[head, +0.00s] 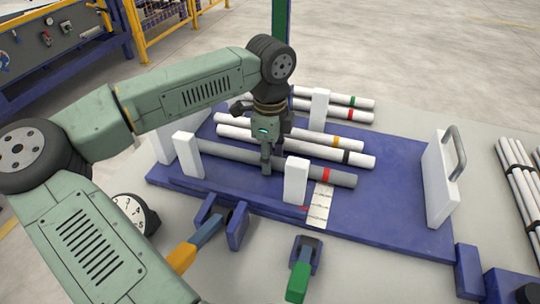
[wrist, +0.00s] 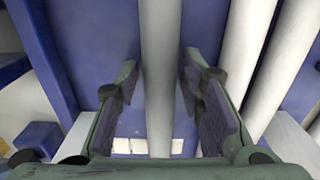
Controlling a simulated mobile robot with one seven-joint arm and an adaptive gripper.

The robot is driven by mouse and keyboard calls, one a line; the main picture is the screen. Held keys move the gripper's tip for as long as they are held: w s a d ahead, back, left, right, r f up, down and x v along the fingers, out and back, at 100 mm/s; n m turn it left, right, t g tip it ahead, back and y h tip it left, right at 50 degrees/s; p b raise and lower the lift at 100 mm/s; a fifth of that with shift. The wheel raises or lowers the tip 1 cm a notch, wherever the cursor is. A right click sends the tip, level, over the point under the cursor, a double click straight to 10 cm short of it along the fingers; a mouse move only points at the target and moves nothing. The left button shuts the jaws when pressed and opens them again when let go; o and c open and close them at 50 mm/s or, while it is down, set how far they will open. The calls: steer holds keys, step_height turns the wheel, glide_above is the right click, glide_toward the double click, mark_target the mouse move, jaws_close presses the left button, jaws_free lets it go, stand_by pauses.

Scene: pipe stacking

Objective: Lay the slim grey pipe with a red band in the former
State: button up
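The slim grey pipe with a red band (head: 328,174) lies across the blue board, behind two white front posts, one at the left (head: 188,155) and one nearer the middle (head: 296,181). My gripper (head: 266,165) points down over the pipe's middle. In the wrist view the grey pipe (wrist: 160,40) runs between the two open fingers, with a gap on each side. I take the blue board with white posts (head: 390,215) to be the former. Part of the pipe is hidden behind the posts and my gripper.
White pipes with a yellow band (head: 320,140) and a black band (head: 350,158) lie just behind. Pipes with green and red bands lie farther back, past a white post (head: 319,110). A white handled plate (head: 441,180) stands at right. Clamps (head: 302,268) and a dial (head: 134,212) are in front.

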steer(key=shift+o, duration=0.7)
steer(key=shift+r, duration=0.1)
steer(key=shift+r+p, duration=0.25)
steer(key=shift+p, duration=0.1)
step_height(320, 180, up, 12)
steer(key=b, duration=0.2)
steer(key=shift+f, duration=0.2)
